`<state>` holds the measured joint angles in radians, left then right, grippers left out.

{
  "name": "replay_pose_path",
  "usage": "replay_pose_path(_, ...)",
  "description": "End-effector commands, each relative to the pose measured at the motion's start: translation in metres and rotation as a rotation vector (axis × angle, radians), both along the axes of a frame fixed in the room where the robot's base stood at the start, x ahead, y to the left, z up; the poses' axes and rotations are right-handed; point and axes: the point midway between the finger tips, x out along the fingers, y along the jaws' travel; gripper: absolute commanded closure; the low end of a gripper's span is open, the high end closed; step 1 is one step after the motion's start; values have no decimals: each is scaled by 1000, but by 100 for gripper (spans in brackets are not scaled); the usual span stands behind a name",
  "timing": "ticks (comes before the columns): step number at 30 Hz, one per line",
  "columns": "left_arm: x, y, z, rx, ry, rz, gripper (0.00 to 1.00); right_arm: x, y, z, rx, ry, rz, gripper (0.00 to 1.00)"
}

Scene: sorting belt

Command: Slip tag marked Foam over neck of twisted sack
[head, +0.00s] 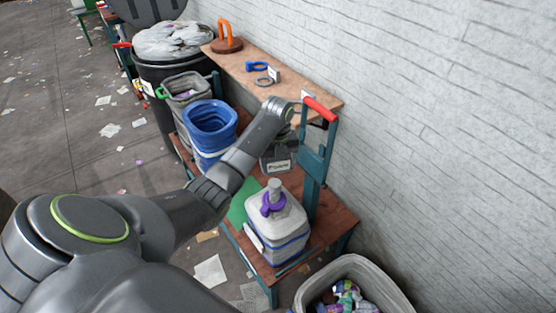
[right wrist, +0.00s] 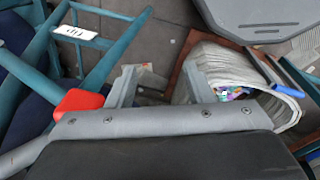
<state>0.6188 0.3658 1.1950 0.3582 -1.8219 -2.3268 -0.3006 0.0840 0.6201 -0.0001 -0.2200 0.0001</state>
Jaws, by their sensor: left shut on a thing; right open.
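A grey-white sack (head: 277,228) with a blue band stands on the reddish-brown platform. Its narrow grey neck (head: 274,185) points up, with a purple collar (head: 270,206) around its base. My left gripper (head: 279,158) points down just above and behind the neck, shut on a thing. A pale tag (head: 280,166) shows at its jaws; its small dark lettering looks like Foam. The tag's ring is not clear, and tag and neck look apart. My right gripper (right wrist: 162,85) is open and empty in the right wrist view; the head view does not show it.
A wooden shelf (head: 310,93) along the wall holds a blue ring (head: 257,66), a grey ring (head: 262,81) and an orange-handled thing (head: 226,36). A red-handled teal post (head: 313,165) stands right of the sack. A bin (head: 385,275) of colourful scraps stands in front.

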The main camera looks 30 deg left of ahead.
Motion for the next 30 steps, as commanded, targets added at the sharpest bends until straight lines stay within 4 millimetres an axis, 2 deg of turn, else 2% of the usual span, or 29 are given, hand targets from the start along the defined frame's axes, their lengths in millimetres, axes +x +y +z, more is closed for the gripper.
replay_pose_path(8, 0, 0, -12, 0, 0, -1, 52, 0, 2, -12, 3, 0, -1, 53)
replay_pose_path(30, 0, 0, -61, 1, -1, 1, 52, 1, 6, -64, 7, -2, -2, 53)
